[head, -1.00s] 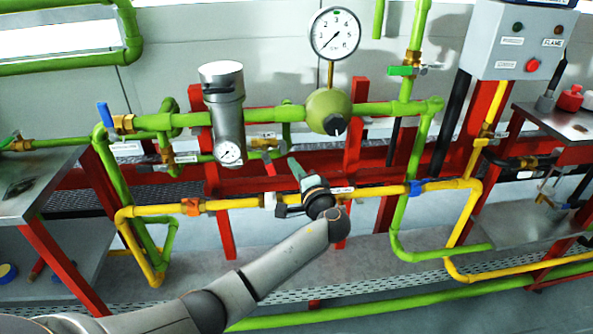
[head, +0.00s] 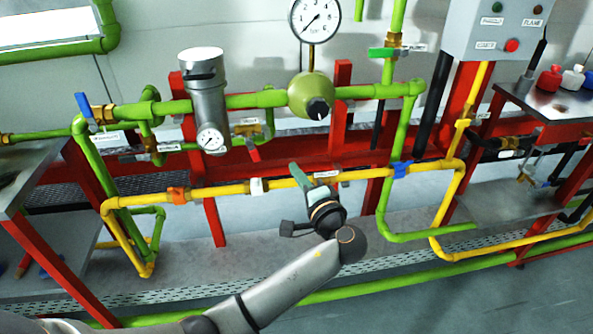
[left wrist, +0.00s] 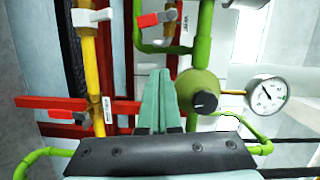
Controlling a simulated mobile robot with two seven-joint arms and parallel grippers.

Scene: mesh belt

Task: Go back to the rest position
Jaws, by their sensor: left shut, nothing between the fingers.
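My left gripper (head: 299,176) reaches in from the bottom left in the head view, in front of the yellow pipe (head: 228,189). Its greenish fingers are together with nothing between them. In the left wrist view the shut fingers (left wrist: 159,100) point up the picture toward the pipework. The gripper overlaps the yellow pipe in the head view; I see no clear contact. My right gripper is not in view.
A green pipe with a round regulator (head: 311,95), gauge (head: 316,18) and grey filter (head: 205,100) stands behind. A control box (head: 495,30) and metal table (head: 560,105) are at right. Another table (head: 30,165) is at left. Open floor (head: 450,300) lies at bottom right.

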